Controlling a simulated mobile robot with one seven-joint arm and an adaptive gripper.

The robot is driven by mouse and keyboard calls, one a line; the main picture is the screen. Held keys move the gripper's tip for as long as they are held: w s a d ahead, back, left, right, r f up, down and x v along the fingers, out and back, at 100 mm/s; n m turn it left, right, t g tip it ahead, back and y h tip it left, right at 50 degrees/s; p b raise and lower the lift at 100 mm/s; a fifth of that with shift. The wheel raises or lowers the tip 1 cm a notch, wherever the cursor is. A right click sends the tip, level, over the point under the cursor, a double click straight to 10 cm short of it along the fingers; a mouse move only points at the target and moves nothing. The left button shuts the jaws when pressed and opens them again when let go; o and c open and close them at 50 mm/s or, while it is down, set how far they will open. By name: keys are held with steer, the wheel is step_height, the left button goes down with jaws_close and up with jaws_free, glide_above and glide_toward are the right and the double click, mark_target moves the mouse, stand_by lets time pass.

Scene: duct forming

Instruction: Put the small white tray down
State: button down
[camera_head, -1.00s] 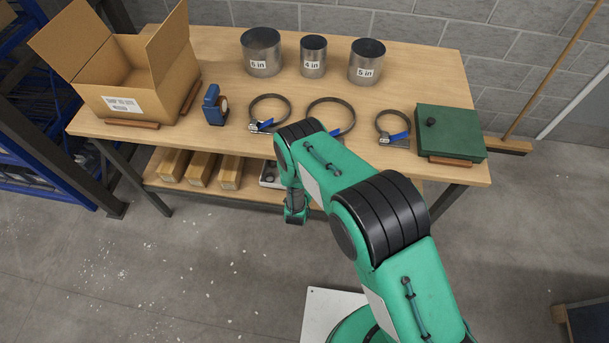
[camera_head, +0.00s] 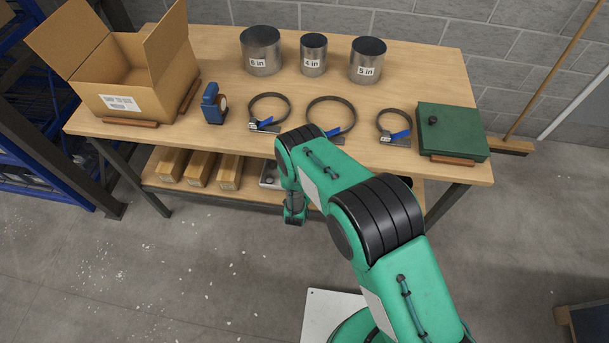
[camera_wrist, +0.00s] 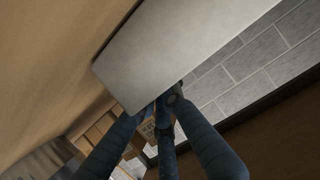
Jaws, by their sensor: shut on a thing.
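The small white tray (camera_wrist: 170,45) fills the upper middle of the wrist view as a pale, flat, tilted surface. My gripper (camera_wrist: 163,112) is shut on its near edge, with the dark fingers meeting there. In the head view a bit of a pale tray-like thing (camera_head: 268,174) shows at the lower shelf, just left of my arm. My arm hides the rest of it and the gripper there. I cannot tell whether the tray touches the shelf.
The lower shelf (camera_head: 157,183) holds several long cardboard boxes (camera_head: 200,170) left of my arm. The workbench (camera_head: 225,150) above carries an open carton (camera_head: 125,75), metal cylinders (camera_head: 313,55), ring clamps (camera_head: 331,115), a blue tool (camera_head: 213,105) and a green case (camera_head: 451,130).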

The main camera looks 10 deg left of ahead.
steer(key=shift+f, duration=0.1)
steer(key=c, duration=1.9)
jaws_free()
steer(key=p+v, duration=0.3)
steer(key=v, duration=0.9)
